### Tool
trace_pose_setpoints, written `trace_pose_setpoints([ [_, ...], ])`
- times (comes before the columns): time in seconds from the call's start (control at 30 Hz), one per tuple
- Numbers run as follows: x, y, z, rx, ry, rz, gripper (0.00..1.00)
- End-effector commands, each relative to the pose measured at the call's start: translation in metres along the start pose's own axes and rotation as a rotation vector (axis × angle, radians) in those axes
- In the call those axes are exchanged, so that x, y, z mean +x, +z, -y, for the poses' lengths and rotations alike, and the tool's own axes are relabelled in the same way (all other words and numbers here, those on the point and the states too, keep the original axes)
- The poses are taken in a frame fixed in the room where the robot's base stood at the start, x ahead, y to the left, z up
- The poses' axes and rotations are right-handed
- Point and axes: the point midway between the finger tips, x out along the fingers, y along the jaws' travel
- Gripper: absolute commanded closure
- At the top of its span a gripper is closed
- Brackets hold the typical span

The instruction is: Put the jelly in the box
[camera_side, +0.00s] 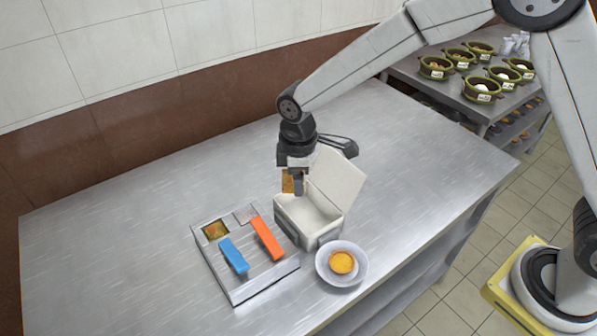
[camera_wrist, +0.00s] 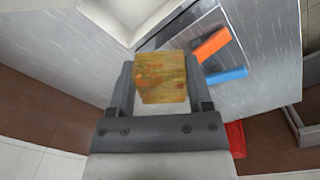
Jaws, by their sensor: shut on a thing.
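My gripper (camera_side: 295,180) is shut on an amber-brown jelly block (camera_side: 287,183) and holds it above the left back rim of the box. In the wrist view the jelly (camera_wrist: 161,79) sits between the fingers of my gripper (camera_wrist: 160,85). The box (camera_side: 310,216) is white and stands with its lid tilted open at the back right. Its inside looks empty in the side view. In the wrist view part of the box (camera_wrist: 110,18) shows at the top, beyond the jelly. A similar brown-orange jelly piece (camera_side: 215,230) lies in a compartment of the grey tray (camera_side: 240,291).
The grey tray has a blue handle (camera_side: 234,256) and an orange handle (camera_side: 267,239). A white bowl (camera_side: 323,265) with an orange item (camera_side: 341,262) stands close in front of the box. Several green pots (camera_side: 481,90) stand on a far counter. The left tabletop is clear.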

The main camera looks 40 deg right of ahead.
Motion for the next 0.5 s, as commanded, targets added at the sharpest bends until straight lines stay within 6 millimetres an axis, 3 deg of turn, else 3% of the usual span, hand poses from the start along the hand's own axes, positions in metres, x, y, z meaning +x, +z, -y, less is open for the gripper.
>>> trace_pose_setpoints([
  [0.5,0.024,0.008,-0.057,0.611,0.004,0.023,0.95],
])
